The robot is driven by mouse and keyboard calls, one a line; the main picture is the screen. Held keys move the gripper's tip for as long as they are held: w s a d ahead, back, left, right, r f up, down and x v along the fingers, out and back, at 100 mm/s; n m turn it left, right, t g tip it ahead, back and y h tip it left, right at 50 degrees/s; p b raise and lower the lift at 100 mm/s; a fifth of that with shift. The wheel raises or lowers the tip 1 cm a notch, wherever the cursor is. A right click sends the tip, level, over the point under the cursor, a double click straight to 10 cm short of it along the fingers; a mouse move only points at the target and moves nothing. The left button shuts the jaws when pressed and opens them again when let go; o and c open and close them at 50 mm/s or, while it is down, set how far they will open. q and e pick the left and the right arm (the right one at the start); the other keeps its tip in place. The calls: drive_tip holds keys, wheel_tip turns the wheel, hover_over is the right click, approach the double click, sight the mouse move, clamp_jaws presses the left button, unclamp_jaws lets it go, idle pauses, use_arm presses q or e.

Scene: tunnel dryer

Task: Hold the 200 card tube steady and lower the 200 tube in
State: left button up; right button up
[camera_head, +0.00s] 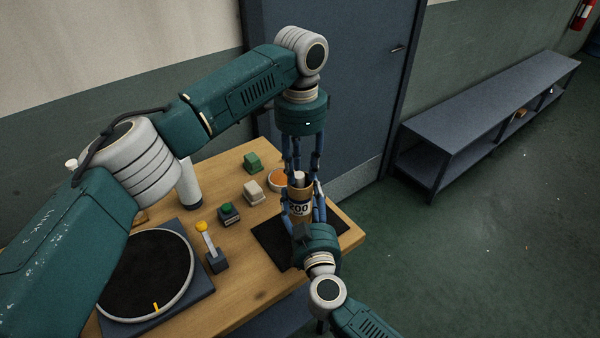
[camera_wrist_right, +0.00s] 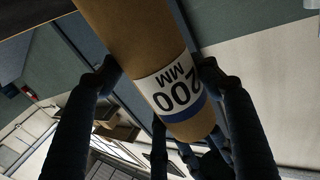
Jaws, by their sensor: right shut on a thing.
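The 200 card tube (camera_head: 300,194) is brown, with a white label reading 200, and stands roughly upright over the dark mat. My right gripper (camera_head: 303,205) is shut around it from the front. In the right wrist view the card tube (camera_wrist_right: 140,40) runs between the fingers, its "200 MM" label and blue band facing me. A pale tube end (camera_head: 299,176), apparently the 200 tube, shows at the card tube's mouth; its lower part is hidden. My left gripper (camera_head: 302,172) points down from above, its fingers apart on either side of that end.
The dark mat (camera_head: 268,238) lies at the table's right end. Left of it are a lever (camera_head: 210,245), a green button box (camera_head: 229,214), small blocks, a white bottle (camera_head: 188,187) and a round turntable (camera_head: 150,275). A grey bench (camera_head: 480,110) stands apart on the right.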

use_arm(q)
drive_tip(key=shift+r, duration=1.35)
use_arm(e)
drive_tip(key=o, duration=1.2)
drive_tip(key=shift+o, duration=0.2)
use_arm(q)
drive_tip(key=shift+f, duration=0.1)
use_arm(e)
drive_tip(key=s+d, duration=0.2)
drive_tip(key=s, duration=1)
